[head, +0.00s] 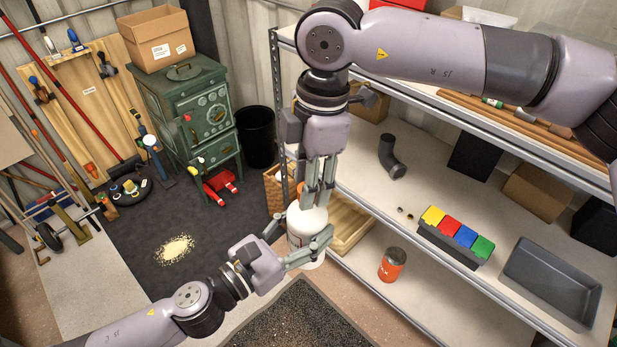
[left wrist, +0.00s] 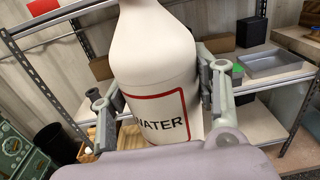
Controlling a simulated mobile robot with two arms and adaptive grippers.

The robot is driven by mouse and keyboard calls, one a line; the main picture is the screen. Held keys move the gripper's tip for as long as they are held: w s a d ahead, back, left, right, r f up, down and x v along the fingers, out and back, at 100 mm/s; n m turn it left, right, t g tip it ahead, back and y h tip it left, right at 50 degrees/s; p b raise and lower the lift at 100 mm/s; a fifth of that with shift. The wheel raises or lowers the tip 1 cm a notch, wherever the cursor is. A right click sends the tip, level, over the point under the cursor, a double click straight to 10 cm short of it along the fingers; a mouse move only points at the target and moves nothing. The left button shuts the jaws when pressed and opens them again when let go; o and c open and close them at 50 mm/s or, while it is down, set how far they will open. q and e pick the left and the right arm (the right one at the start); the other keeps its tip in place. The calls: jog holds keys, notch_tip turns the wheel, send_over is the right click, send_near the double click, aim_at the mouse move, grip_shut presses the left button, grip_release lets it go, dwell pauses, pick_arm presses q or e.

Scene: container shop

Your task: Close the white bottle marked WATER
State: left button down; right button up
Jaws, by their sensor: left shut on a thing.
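The white bottle (head: 299,218) stands upright off the floor at the left end of the shelf unit. Its red-framed label reading WATER (left wrist: 160,118) faces the left wrist view. My left gripper (head: 312,248) is shut on the bottle's body, with one finger on each side in the left wrist view. My right gripper (head: 314,192) points down over the bottle's top. A bit of orange shows between its fingers, perhaps a cap. The fingers hide the bottle's mouth, which the left wrist view also cuts off, so whether they grip is unclear.
The metal shelf unit (head: 385,305) stands to the right, holding an orange can (head: 391,265), a block of coloured boxes (head: 457,236) and a grey tray (head: 551,276). A green stove (head: 186,105) and black bin (head: 256,138) stand behind. A spill (head: 175,249) lies on the dark mat.

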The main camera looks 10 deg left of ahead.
jog(key=shift+o, duration=0.5)
jog(key=shift+r, duration=0.1)
jog(key=shift+s+r, duration=0.1)
jog(key=shift+r, duration=2.05)
jog(key=shift+c, duration=0.5)
